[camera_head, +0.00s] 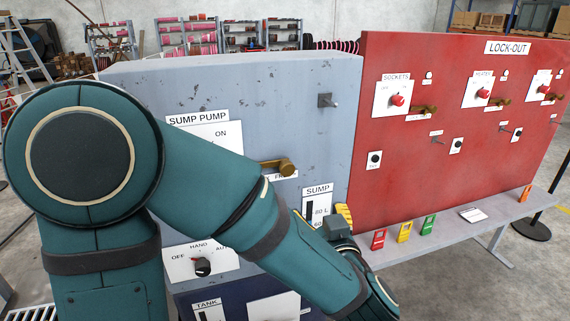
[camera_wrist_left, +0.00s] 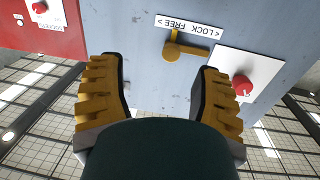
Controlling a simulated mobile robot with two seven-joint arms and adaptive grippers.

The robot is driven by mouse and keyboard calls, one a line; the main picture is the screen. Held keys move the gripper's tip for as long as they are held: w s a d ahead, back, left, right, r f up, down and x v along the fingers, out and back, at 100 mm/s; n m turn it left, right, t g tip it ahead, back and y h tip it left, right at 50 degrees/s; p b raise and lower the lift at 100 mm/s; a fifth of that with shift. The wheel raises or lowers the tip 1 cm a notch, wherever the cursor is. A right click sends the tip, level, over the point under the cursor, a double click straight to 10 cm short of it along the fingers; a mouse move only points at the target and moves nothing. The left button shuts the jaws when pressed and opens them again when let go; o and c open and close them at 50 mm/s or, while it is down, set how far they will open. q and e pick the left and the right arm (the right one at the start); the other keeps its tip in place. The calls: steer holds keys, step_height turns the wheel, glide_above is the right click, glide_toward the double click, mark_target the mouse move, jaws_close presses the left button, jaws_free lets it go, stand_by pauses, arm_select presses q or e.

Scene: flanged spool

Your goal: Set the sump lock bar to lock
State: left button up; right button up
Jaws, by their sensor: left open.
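The sump lock bar (camera_head: 274,165) is a brass bar with a round knob on the grey sump pump panel (camera_head: 300,100). In the head view it lies about level, and FREE can be read on the label just below it. In the left wrist view the bar (camera_wrist_left: 190,50) lies by the LOCK/FREE label (camera_wrist_left: 188,25), which appears upside down. My left gripper (camera_wrist_left: 161,68) is open and empty, its yellow fingers pointing toward the panel with the bar beyond their tips, apart from them. In the head view my arm hides most of it. My right gripper is not in view.
A red selector knob (camera_wrist_left: 242,84) on a white plate is close to the bar in the left wrist view. A red lock-out panel (camera_head: 430,180) stands to the right, with a grey shelf (camera_head: 460,232) holding coloured tags. A metal peg (camera_head: 327,101) sticks out of the grey panel.

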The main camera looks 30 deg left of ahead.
mark_target(288, 171)
arm_select(q)
steer(key=shift+n+g+y, duration=0.4)
steer(key=shift+y, duration=0.3)
steer(key=r+x, duration=0.1)
steer(key=x, duration=0.3)
steer(key=r+x, duration=0.1)
steer(key=x, duration=0.4)
steer(key=s+a+x, duration=0.1)
steer(key=x, duration=0.3)
steer(key=shift+w+a+r, duration=0.1)
steer(key=shift+a+r, duration=0.1)
steer(key=shift+r, duration=0.2)
jaws_close()
